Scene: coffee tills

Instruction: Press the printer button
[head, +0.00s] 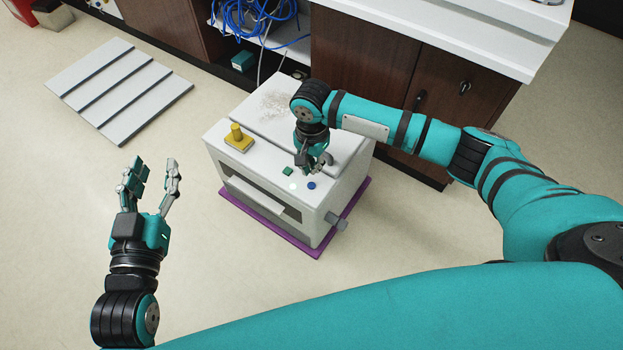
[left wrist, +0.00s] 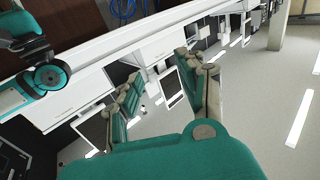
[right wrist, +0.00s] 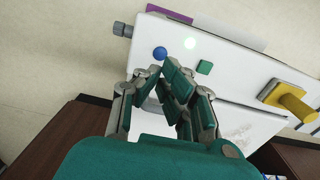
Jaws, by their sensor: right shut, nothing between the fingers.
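The printer (head: 270,150) is a white box on the floor with a slot in its front. In the right wrist view the blue button (right wrist: 159,53), white spot (right wrist: 190,43) and green button (right wrist: 204,67) lie just beyond my fingertips. My right gripper (head: 310,170) is shut and empty, pointing down close over these buttons; I cannot tell whether it touches the top. My left gripper (head: 154,170) is open and empty, left of the printer.
A yellow knob on a plate (head: 238,138) sits on the printer's top left. A grey knob (head: 337,222) juts from its right side. A purple mat (head: 352,207) lies beneath. Grey slats (head: 118,88) lie on the floor. Dark cabinets (head: 365,60) stand behind.

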